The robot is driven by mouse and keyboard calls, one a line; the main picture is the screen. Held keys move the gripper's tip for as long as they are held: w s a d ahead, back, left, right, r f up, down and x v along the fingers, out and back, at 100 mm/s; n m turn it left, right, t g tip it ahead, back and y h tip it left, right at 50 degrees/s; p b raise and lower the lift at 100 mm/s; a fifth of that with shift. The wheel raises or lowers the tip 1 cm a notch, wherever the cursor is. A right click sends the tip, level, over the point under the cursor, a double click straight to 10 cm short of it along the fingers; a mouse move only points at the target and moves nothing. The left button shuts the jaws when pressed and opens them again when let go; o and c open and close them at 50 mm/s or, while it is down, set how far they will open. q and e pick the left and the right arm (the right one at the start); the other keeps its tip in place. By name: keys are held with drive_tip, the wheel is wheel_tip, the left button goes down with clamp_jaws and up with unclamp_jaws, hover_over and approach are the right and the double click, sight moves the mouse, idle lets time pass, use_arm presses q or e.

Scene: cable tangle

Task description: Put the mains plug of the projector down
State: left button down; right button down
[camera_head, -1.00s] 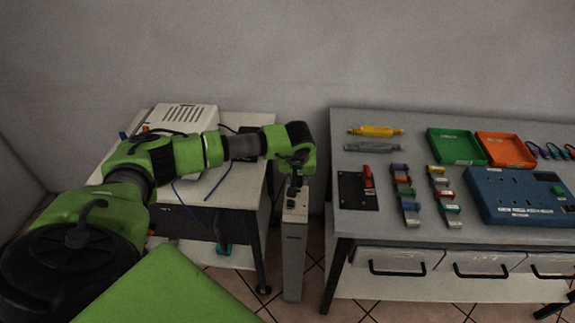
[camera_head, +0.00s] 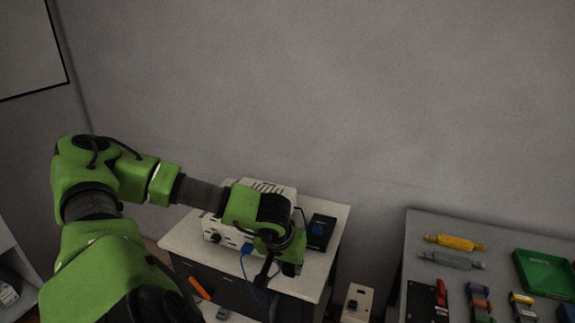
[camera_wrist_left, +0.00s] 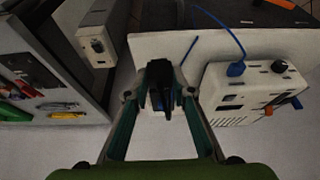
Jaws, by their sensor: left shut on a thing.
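The projector, a white vented box (camera_head: 215,232), stands on the small white table at the back, partly hidden behind my left arm. In the left wrist view the projector (camera_wrist_left: 240,104) is on the right. My left gripper (camera_head: 266,279) points down over the front part of this table, in front of the projector. In the left wrist view its fingers (camera_wrist_left: 160,92) are shut on a black mains plug (camera_wrist_left: 161,76), which hangs over the bare white tabletop (camera_wrist_left: 160,50). I cannot tell whether the plug touches the table. My right gripper is not in view.
A blue cable (camera_wrist_left: 219,24) runs to a blue connector on the projector. A dark box with a blue face (camera_head: 320,232) sits at the table's right. A socket post (camera_head: 357,303) stands between this table and the grey workbench (camera_head: 412,240), which bears trays and parts.

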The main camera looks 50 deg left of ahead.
use_arm(q)
drive_tip(key=shift+s+d+r, duration=0.25)
drive_tip(key=shift+s+r, duration=0.4)
drive_tip(key=shift+s, duration=0.3)
drive_tip(key=shift+a, duration=0.1)
drive_tip(key=w+a+f+p, duration=0.2)
drive_tip(key=a+f, duration=0.1)
drive_tip(key=w+a+f+p, duration=0.1)
drive_tip(key=w+a+f, duration=0.2)
drive_tip(key=w+a+f+p, duration=0.2)
drive_tip(key=w+a+f, duration=0.1)
drive_tip(key=a, duration=0.1)
drive_tip(key=shift+w+p, duration=0.2)
drive_tip(key=shift+p, duration=0.1)
drive_tip(key=shift+w+a+f, duration=0.2)
drive_tip(key=shift+a+f, duration=0.05)
drive_tip(key=shift+f, duration=0.15)
wheel_tip(320, 180, down, 2)
drive_tip(key=shift+f+p, duration=0.1)
drive_tip(key=shift+p, duration=0.8)
drive_tip(key=shift+f, duration=0.45)
drive_tip(key=shift+f+b, duration=0.2)
drive_tip(key=shift+b, duration=0.1)
drive_tip(key=c, duration=1.7)
unclamp_jaws()
